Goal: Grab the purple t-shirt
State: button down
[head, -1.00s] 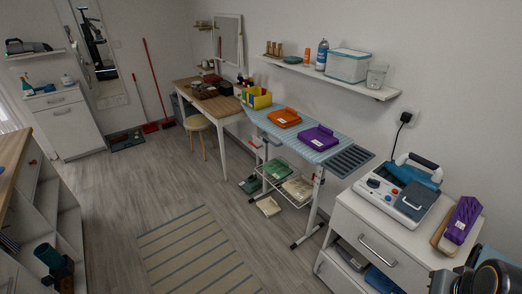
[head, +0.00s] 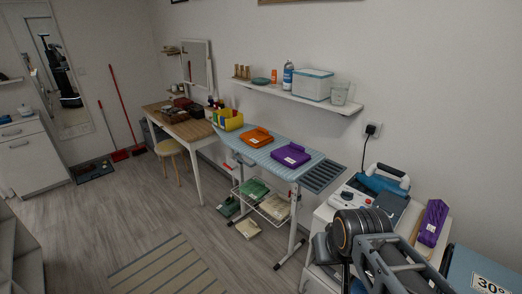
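The purple t-shirt (head: 291,155) lies folded, with a white label on it, on the blue ironing board (head: 261,155). An orange folded garment (head: 256,137) lies to its left on the same board. Part of my arm shows at the lower right, in front of the white cabinet. My gripper's fingertips cannot be made out, so I cannot tell whether it is open or shut. The arm is apart from the purple t-shirt, to its right and nearer the camera.
A white cabinet (head: 323,213) bears a steam iron station (head: 371,193) and another purple folded item (head: 432,222). Folded cloths (head: 274,207) lie on a rack under the board. A wall shelf (head: 300,97) hangs above.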

aim_at(293, 155)
jog(key=u, duration=0.05)
jog(key=i, duration=0.85)
jog(key=z, duration=0.2)
jog(key=k, duration=0.45)
jog(key=u, duration=1)
jog(key=i, duration=2.2)
jog(key=z, duration=0.65)
